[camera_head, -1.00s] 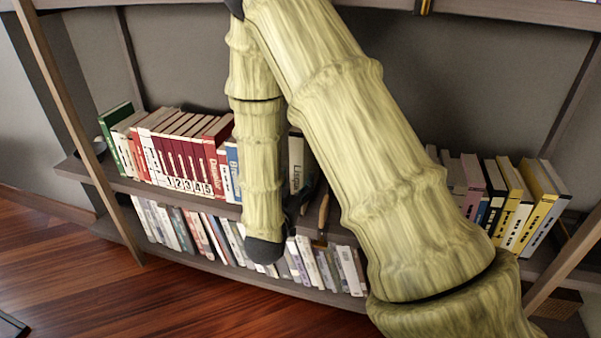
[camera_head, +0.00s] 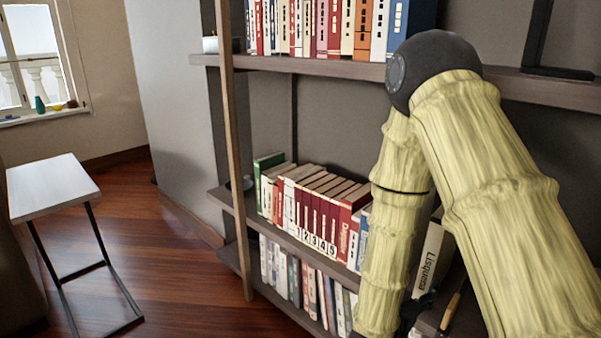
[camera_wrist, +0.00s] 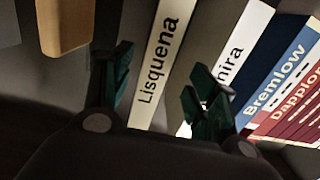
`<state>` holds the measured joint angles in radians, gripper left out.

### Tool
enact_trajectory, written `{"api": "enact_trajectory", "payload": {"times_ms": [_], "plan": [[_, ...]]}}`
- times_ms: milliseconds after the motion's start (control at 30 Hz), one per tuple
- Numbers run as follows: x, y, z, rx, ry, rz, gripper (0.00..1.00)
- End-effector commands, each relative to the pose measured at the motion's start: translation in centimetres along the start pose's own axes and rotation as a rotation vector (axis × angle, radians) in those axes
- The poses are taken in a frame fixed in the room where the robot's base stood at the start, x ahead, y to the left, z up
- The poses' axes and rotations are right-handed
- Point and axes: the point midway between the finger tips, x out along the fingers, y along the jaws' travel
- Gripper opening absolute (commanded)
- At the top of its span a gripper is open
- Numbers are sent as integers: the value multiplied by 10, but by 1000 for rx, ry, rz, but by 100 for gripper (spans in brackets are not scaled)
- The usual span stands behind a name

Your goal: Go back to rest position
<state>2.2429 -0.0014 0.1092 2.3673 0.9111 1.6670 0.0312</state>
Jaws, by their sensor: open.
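My gripper (camera_wrist: 160,72) is open in the wrist view, with its two dark green fingers apart and nothing held between them. It faces a row of book spines at close range. The white spine of the Lisquena book (camera_wrist: 160,68) shows between the fingers, and I cannot tell whether a finger touches it. This book also shows in the head view (camera_head: 430,258), upright on the middle shelf beside my arm. My arm hangs down at the right of the head view and hides part of the shelf. The gripper is mostly cut off at the bottom edge there.
The Bremlow book (camera_wrist: 283,75) and red books (camera_wrist: 298,120) stand right of the gripper. A tan block-like thing (camera_wrist: 66,25) is at its left. The upper shelf (camera_head: 330,67) crosses behind my arm. A small white table (camera_head: 52,187) stands left, with open wooden floor (camera_head: 185,260) between.

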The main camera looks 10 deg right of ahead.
Motion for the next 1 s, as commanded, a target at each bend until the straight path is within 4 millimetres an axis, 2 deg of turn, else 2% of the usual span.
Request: {"api": "enact_trajectory", "payload": {"times_ms": [167, 200, 267, 467, 600, 700, 800, 1000], "plan": [[-13, -1, 79, -72, -208, -109, 59], [-19, 0, 100, -93, -268, -140, 59], [-30, 2, 131, -125, -355, -183, 59], [-80, 20, 225, -241, -648, -316, 59], [-128, 46, 283, -334, -864, -404, 59], [-165, 68, 316, -402, -1012, -462, 59], [-198, 90, 339, -461, -1135, -508, 59], [-251, 129, 367, -560, -1327, -577, 59]]}}
